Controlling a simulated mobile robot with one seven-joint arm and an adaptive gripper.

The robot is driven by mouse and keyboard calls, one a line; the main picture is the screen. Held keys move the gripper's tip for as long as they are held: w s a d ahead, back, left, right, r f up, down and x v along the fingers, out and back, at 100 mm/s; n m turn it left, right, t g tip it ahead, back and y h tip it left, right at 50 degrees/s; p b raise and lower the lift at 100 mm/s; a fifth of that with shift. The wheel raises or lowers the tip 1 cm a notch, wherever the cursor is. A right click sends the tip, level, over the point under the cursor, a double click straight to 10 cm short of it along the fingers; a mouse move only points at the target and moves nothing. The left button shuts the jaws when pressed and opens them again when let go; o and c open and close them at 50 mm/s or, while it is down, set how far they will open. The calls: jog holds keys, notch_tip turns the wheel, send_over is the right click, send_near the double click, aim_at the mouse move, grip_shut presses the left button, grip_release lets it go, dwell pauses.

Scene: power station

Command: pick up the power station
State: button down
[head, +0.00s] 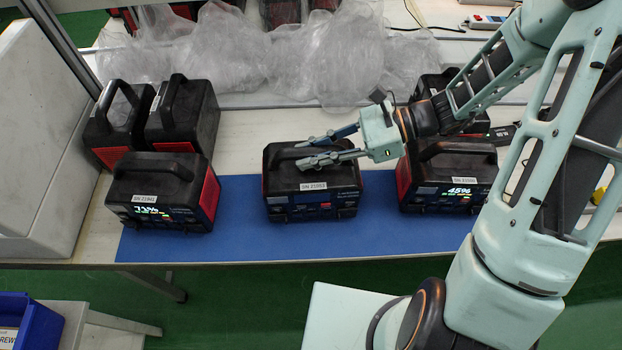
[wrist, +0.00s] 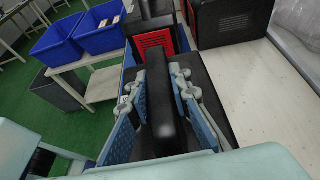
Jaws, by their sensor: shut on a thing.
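The middle power station (head: 311,190) is a black box with red trim and a white label, standing on the blue mat (head: 240,240). Its display looks dark. My gripper (head: 318,150) is at its top handle, coming in from the right. In the wrist view the black handle (wrist: 162,110) lies between the two fingers (wrist: 163,100), which are shut on it. One reading 45% (head: 450,178) stands to the right, partly behind my arm.
Two more black units (head: 182,112) stand behind the left one. Clear plastic wrap (head: 270,50) lies along the back of the table. A grey box (head: 40,140) stands at the left edge. Blue bins (wrist: 97,32) are beyond the table in the wrist view.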

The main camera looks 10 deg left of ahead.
jog(key=shift+a+r, duration=0.1)
jog(key=shift+r, duration=0.1)
jog(key=shift+r, duration=0.1)
